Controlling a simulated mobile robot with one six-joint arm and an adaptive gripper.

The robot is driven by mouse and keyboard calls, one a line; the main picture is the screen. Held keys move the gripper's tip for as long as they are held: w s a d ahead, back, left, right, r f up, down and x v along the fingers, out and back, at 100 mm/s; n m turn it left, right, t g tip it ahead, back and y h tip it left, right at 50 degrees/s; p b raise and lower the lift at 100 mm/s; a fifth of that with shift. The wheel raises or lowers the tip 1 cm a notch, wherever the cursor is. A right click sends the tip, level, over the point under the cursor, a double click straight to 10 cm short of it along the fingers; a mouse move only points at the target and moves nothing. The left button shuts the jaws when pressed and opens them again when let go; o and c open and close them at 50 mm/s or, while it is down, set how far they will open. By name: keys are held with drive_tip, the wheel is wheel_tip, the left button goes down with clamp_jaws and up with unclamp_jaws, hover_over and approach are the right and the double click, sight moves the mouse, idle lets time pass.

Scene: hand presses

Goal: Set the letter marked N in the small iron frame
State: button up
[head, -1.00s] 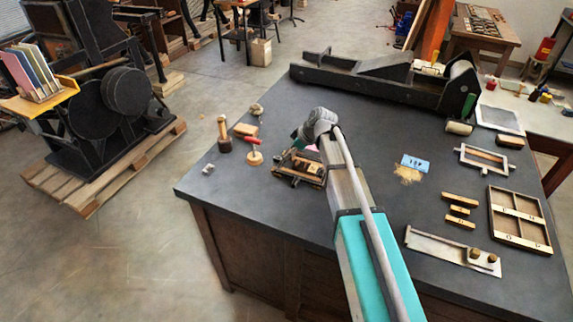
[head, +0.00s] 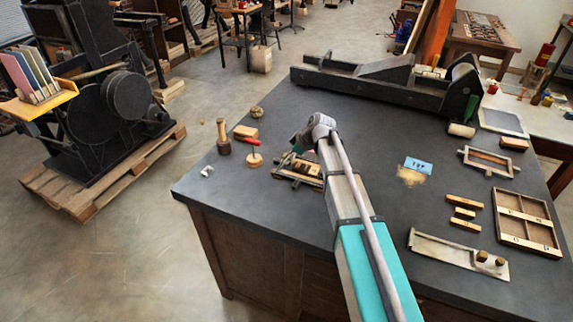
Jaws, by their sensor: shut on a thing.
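My gripper (head: 296,153) is at the end of my arm, low over a small iron frame (head: 281,173) near the left front of the dark bench. It is shut on a small piece, seemingly the letter, which the gripper and arm mostly hide. Its mark N cannot be read. The iron frame lies flat with pale wooden pieces inside, and my arm covers part of it. I cannot tell whether the held piece touches the frame or stays above it.
A mallet (head: 223,138), a red-handled tool (head: 247,140) and a round wooden piece (head: 254,160) stand left of the frame. Another frame (head: 487,162), a divided wooden tray (head: 522,220), wooden blocks (head: 463,199) and a metal composing tray (head: 440,248) lie right. A long press (head: 385,84) spans the back.

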drive_tip(key=shift+f+b, duration=0.7)
drive_tip(key=shift+f, duration=0.35)
drive_tip(key=o, duration=0.8)
drive_tip(key=shift+d+r, duration=0.1)
drive_tip(key=shift+r, duration=0.1)
drive_tip(key=p+v, duration=0.4)
drive_tip(key=shift+s+d+r, duration=0.1)
drive_tip(key=shift+r, duration=0.15)
drive_tip(key=p+v, duration=0.6)
drive_tip(key=v, duration=0.1)
drive_tip(key=shift+d, duration=0.1)
